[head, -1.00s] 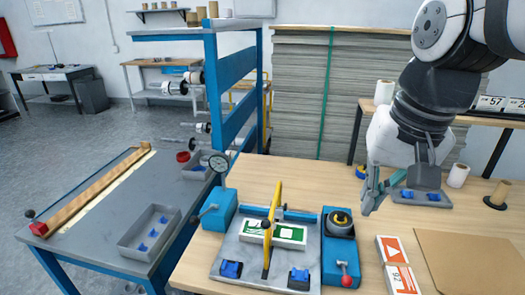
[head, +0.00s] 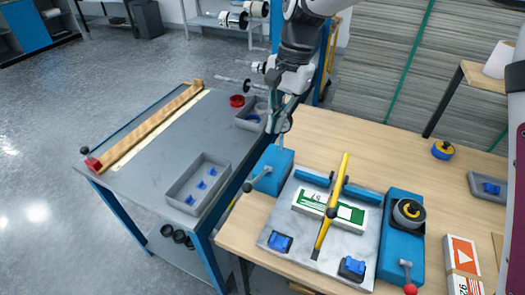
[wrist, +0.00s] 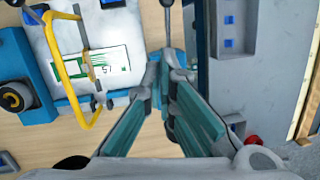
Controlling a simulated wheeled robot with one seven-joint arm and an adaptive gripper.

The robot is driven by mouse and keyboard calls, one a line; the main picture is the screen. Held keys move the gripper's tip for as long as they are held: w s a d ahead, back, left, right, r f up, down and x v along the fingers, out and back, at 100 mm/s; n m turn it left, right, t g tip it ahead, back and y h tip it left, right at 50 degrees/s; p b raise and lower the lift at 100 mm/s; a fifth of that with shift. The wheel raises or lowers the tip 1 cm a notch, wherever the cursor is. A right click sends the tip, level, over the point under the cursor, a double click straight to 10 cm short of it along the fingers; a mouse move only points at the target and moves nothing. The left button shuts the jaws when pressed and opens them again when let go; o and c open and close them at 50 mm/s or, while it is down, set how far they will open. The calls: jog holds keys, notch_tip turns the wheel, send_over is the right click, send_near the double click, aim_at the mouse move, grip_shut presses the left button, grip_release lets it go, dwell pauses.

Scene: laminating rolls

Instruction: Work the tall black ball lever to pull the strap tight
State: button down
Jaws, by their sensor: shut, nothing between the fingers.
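A lever with a black ball (head: 248,187) sticks out to the left from a blue box (head: 272,170) at the left of the bench. In the wrist view, a grey rod (wrist: 167,25), apparently this lever, rises beyond my fingertips. My gripper (head: 272,127) is shut and empty, pointing down above and behind the blue box, apart from the lever. Its closed fingers also show in the wrist view (wrist: 165,62). The round dial behind it is partly hidden. I cannot make out the strap clearly.
A plate (head: 305,258) carries a green-and-white pack (head: 308,206) under a yellow bar (head: 323,230). A blue unit with a red ball lever (head: 410,289) stands on its right. A grey tray (head: 180,184) lies on the left table. The bench's far middle is clear.

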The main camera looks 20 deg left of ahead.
jog(key=shift+w+a+f, duration=0.1)
jog(key=shift+a, duration=0.25)
jog(key=p, duration=0.2)
send_over(258, 177)
jog(key=s+d, duration=0.2)
jog(key=w+d+x, duration=0.1)
jog(key=w+x, duration=0.1)
jog(key=x, duration=0.9)
jog(key=shift+s+a+f+p, duration=0.25)
jog(key=shift+s+f+p, duration=0.1)
jog(key=shift+f, duration=0.25)
